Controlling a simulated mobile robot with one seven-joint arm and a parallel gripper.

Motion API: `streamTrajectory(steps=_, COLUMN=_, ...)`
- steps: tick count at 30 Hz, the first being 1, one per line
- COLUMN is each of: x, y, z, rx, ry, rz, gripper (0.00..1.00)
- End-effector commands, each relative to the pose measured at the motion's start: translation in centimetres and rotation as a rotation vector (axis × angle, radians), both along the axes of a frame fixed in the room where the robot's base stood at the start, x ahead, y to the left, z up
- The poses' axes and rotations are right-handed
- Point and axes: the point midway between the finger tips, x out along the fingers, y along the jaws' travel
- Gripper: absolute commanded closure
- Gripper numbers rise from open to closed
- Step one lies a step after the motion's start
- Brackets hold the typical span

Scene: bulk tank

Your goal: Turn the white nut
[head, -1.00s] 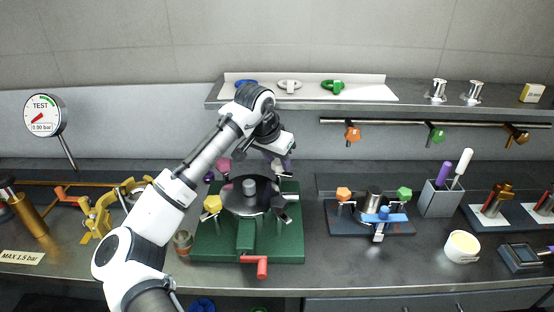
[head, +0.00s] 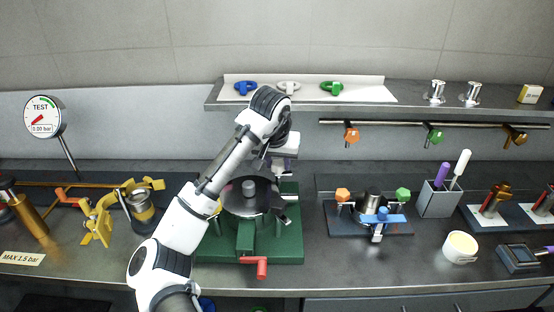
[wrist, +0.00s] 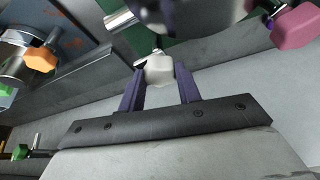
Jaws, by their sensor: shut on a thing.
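The white nut (wrist: 160,69) shows in the wrist view between the purple fingers of my gripper (wrist: 161,88). The fingers are shut on it from both sides. In the head view my gripper (head: 284,164) is at the back right of the dark round lid (head: 240,206) on the green base (head: 285,240). The nut cannot be made out there. The lid has a grey knob (head: 249,187) at its middle. A pink nut (wrist: 297,27) is apart from the gripper, at the upper right of the wrist view.
A red crank handle (head: 262,266) sticks out at the front of the green base. A smaller fixture with orange and green knobs (head: 343,194) stands to the right. A shelf (head: 365,104) runs above the back.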

Motion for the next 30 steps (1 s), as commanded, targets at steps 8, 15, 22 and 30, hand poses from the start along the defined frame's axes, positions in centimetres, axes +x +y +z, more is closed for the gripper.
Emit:
streamTrajectory(steps=8, x=-0.06, y=-0.39, z=0.31, rx=-0.001, ry=0.003, rz=0.252, gripper=0.89)
streamTrajectory(steps=15, x=-0.02, y=-0.46, z=0.46, rx=0.001, ry=0.002, rz=0.422, gripper=0.89)
streamTrajectory(steps=22, x=0.03, y=-0.46, z=0.31, rx=0.001, ry=0.001, rz=0.523, gripper=0.89)
streamTrajectory(steps=30, x=0.05, y=-0.51, z=0.06, rx=0.001, ry=0.001, rz=0.565, gripper=0.89)
